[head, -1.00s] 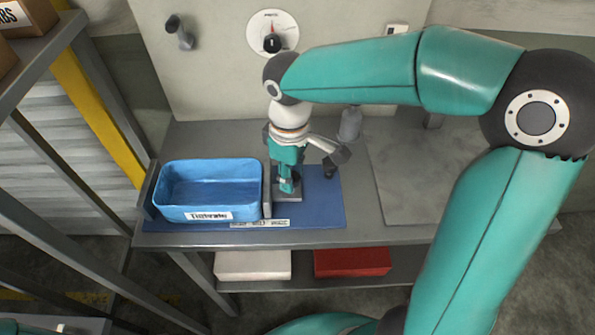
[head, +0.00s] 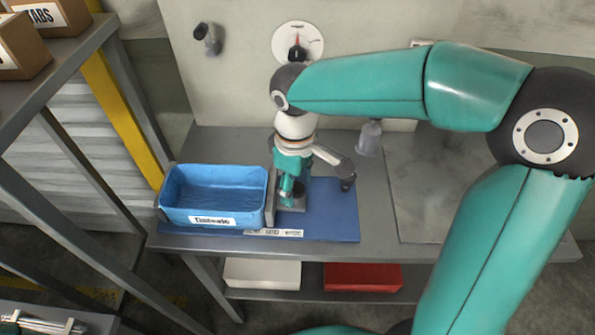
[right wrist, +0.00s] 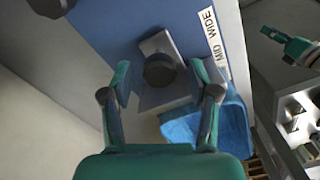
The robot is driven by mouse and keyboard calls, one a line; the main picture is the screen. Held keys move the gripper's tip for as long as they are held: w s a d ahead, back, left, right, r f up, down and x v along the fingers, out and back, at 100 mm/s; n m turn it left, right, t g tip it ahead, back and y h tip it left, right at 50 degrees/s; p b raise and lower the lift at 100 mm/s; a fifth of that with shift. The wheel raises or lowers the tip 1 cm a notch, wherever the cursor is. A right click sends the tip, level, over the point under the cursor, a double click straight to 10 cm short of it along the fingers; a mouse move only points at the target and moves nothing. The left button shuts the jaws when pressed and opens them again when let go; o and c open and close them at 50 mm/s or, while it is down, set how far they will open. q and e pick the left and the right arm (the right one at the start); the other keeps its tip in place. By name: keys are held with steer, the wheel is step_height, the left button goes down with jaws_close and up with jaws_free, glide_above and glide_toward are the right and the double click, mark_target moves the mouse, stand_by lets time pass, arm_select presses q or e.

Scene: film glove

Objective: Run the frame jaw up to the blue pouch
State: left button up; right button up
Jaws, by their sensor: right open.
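The blue pouch (head: 212,212), an open tray-like shape with a label on its front, sits on a blue board (head: 335,215). The frame jaw, a grey upright plate (head: 270,198) with a grey foot and dark knob, stands close along the pouch's right side; I cannot tell whether they touch. In the right wrist view the dark knob (right wrist: 160,70) lies between my open fingers and the pouch (right wrist: 228,128) shows partly behind one finger. My right gripper (head: 291,192) points down over the jaw's foot. A teal and grey part (right wrist: 292,45), apparently my left gripper, shows small.
A strip reading "MID WIDE" (right wrist: 214,45) runs along the board's front edge. A dial (head: 298,44) is on the wall behind. A white box (head: 262,273) and a red box (head: 362,277) lie on the lower shelf. The bench (head: 420,195) right of the board is mostly clear.

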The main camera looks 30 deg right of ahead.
mark_target(296, 187)
step_height(296, 187, up, 12)
steer(key=shift+f, duration=0.15)
stand_by(0.3)
stand_by(0.7)
